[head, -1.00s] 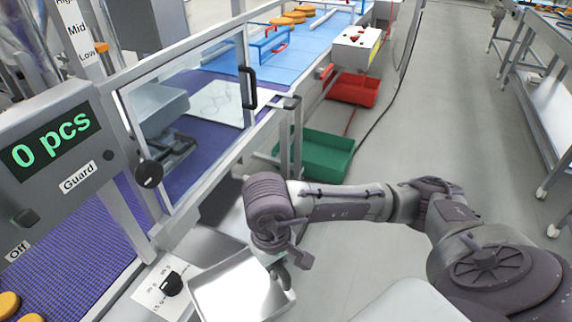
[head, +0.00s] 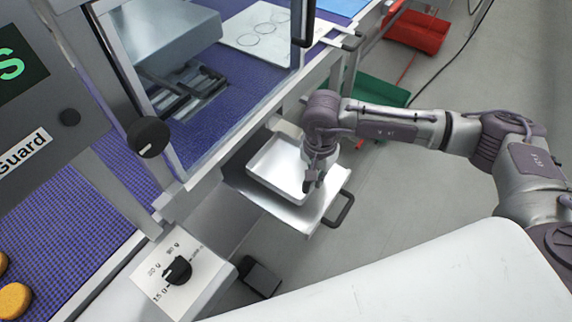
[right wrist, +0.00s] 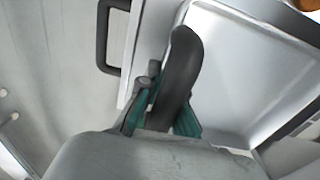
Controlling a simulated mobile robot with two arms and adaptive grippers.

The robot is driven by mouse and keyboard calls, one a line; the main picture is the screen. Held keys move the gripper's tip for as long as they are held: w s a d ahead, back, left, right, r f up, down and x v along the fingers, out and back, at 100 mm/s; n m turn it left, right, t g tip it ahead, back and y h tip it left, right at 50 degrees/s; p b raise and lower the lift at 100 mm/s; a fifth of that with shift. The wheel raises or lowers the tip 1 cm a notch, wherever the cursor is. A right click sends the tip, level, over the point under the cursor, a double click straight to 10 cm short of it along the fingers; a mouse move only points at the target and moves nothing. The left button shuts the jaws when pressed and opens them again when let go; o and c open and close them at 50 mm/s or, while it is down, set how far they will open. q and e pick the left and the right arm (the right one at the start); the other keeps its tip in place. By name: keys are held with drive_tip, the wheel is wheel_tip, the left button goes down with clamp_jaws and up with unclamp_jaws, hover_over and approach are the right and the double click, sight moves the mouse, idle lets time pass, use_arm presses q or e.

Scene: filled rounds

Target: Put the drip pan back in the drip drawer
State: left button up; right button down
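The drip pan (head: 272,172) is a shallow, pale metal tray with raised walls. It is over the pulled-out drip drawer (head: 303,217), with its far side close to the machine frame. I cannot tell whether its bottom touches the drawer floor. The drawer's dark handle (head: 341,209) sticks out at the front right. My right gripper (head: 312,181) is at the pan's right wall, pointing down. In the right wrist view its dark finger (right wrist: 182,75) overlaps the wall of the pan (right wrist: 232,75), apparently shut on it; the other finger is hidden. My left gripper is not in view.
A panel with a black knob (head: 178,271) stands left of the drawer. The clear guard (head: 215,95) and purple belt (head: 75,225) are behind. The floor to the right is clear.

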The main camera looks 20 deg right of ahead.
sight(288, 168)
drive_tip(key=w+a, duration=0.1)
drive_tip(key=w, duration=0.1)
drive_tip(key=w+a+p, duration=0.1)
drive_tip(key=w+a, duration=0.2)
drive_tip(key=w, duration=0.1)
drive_tip(key=shift+a+r, duration=0.1)
drive_tip(key=shift+a, duration=0.25)
drive_tip(key=shift+w+a, duration=0.2)
drive_tip(key=shift+w, duration=0.1)
wheel_tip(288, 168, down, 3)
drive_tip(key=shift+r+p, duration=0.15)
drive_tip(key=shift+p, duration=0.65)
drive_tip(key=shift+f, duration=0.5)
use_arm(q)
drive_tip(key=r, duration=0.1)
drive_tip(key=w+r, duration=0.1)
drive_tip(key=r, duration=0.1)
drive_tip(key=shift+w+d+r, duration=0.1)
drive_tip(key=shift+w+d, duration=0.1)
